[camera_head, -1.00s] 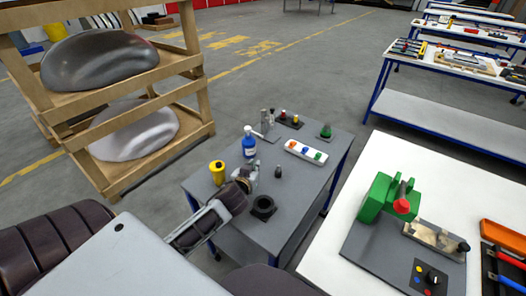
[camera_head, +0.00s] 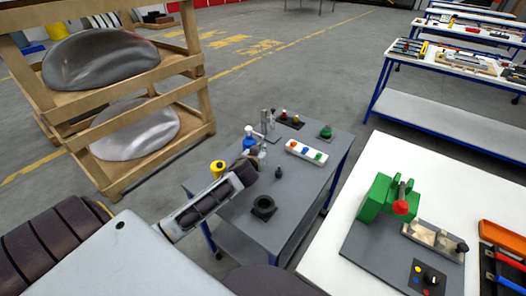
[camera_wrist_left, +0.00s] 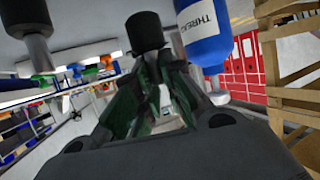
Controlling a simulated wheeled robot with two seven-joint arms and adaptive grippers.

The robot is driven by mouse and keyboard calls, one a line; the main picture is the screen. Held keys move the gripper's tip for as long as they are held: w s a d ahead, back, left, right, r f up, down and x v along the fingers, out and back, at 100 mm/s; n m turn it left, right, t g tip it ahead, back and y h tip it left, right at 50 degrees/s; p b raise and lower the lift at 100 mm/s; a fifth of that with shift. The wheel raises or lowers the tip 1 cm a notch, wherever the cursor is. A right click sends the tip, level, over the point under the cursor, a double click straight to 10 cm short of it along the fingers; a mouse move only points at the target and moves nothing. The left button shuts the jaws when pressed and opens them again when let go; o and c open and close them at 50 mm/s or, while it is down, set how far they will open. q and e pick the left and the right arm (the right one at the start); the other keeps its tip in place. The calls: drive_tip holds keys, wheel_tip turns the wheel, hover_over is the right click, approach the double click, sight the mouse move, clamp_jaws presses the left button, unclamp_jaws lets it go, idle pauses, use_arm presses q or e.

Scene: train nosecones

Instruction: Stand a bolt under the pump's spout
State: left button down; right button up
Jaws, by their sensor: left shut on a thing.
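The pump bottle (camera_head: 249,143) is blue with a white pump top and stands on the small grey table, partly hidden behind my left gripper. In the left wrist view, the blue bottle (camera_wrist_left: 200,30) appears upside down, close beside the fingers. My left gripper (camera_wrist_left: 150,85) is shut on a bolt (camera_wrist_left: 145,30) with a black head, its shank between the fingers. In the head view the left gripper (camera_head: 256,165) is right in front of the bottle. I cannot tell whether the held bolt touches the table. Another dark bolt (camera_head: 278,173) stands to the right. My right gripper is out of view.
The grey table (camera_head: 290,215) also holds a yellow container (camera_head: 217,168), a black round fixture (camera_head: 263,207), a white strip with coloured knobs (camera_head: 306,151) and a green piece (camera_head: 326,132). A white workbench (camera_head: 345,240) with a green machine (camera_head: 376,198) stands at right.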

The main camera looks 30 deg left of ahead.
use_arm(q)
drive_tip(key=w, duration=0.1)
drive_tip(key=w+a, duration=0.1)
drive_tip(key=w, duration=0.1)
drive_tip(key=shift+w+a, duration=0.15)
drive_tip(key=shift+w, duration=0.25)
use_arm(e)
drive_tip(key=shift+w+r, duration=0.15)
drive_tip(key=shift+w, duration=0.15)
use_arm(q)
drive_tip(key=shift+f, duration=0.2)
wheel_tip(320, 180, down, 2)
drive_tip(key=shift+f, duration=0.65)
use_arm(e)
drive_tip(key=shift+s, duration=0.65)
